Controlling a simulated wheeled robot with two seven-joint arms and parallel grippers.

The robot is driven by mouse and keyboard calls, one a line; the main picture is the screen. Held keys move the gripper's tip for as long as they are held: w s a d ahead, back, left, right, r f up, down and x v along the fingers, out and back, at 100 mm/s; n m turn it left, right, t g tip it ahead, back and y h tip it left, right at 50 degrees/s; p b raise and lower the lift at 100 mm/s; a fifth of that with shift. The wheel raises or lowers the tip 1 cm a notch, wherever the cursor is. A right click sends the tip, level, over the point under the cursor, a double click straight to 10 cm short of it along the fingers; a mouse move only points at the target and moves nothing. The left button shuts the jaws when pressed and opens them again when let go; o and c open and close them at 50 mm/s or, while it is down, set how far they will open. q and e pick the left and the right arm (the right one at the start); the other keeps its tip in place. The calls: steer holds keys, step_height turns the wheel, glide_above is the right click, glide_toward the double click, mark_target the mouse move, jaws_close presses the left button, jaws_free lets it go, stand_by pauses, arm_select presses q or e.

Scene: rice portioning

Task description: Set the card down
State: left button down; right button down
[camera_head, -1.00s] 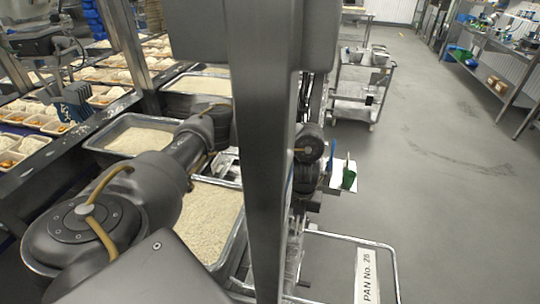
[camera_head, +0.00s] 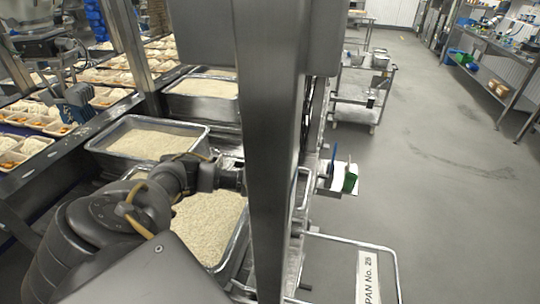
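My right gripper is not in view.
Rice pans (camera_head: 203,126) stand left of the grey post (camera_head: 272,180), which blocks the middle of the view. Filled trays line the far left. A trolley (camera_head: 357,113) stands behind, a bench (camera_head: 500,62) at the right. The floor between is clear.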

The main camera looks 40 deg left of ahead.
arm_select(q)
steer(key=shift+f, duration=0.4)
steer(key=shift+f, duration=0.1)
steer(key=c, duration=1.6)
jaws_free()
steer(key=shift+r, duration=0.4)
step_height(320, 180, up, 11)
steer(key=p, duration=0.3)
steer(key=shift+r, duration=0.2)
steer(key=shift+r, duration=0.1)
